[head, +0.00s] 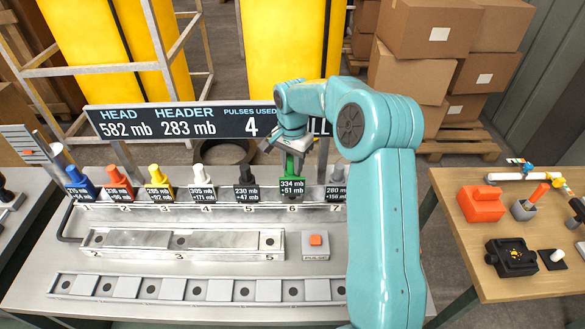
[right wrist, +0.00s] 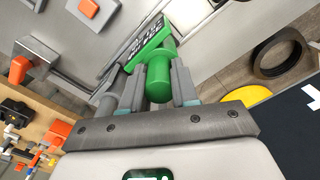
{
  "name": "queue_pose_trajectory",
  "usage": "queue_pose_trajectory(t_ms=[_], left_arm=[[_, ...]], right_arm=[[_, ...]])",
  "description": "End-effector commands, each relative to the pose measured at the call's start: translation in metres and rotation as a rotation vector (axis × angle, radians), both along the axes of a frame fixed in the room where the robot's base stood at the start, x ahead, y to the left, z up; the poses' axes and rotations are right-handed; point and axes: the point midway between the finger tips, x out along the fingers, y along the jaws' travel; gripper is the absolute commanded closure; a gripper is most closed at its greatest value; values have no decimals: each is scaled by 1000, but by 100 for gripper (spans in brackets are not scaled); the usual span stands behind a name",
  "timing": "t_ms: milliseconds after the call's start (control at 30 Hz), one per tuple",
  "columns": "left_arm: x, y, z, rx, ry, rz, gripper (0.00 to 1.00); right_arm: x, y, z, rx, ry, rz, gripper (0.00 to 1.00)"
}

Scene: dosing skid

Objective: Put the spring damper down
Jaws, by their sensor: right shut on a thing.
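My right gripper (head: 291,148) points down and is shut on the top of a green piece (head: 291,167), apparently the spring damper. The green piece stands upright at position 6 of the numbered rail (head: 215,219), behind a label reading 334 mb, +51 mb. In the right wrist view the green piece (right wrist: 148,50) sits between the grey fingers. Whether its foot is fully seated in the rail is hidden by the label. My left gripper is not in view.
Blue, orange, yellow, white and dark pieces fill positions 1 to 5; a grey piece (head: 337,174) stands close by at 7. In front are a slotted block (head: 180,257), a pulse button (head: 316,241) and a low strip (head: 200,290). A wooden table (head: 530,270) stands right.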

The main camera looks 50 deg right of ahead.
Motion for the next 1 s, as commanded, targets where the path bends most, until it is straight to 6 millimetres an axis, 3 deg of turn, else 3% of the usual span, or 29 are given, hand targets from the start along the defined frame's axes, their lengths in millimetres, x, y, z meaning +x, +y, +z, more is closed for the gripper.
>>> queue_pose_trajectory(t_ms=[200,567,600,667,1000], left_arm=[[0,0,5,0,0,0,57],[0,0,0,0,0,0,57],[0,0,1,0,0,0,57],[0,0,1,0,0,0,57],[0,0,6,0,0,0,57]], right_arm=[[0,0,-26,0,1,-1,100],[0,0,-31,-1,0,-1,100],[0,0,-30,0,1,0,61],[0,0,-30,0,1,0,46],[0,0,-24,0,1,0,46]])
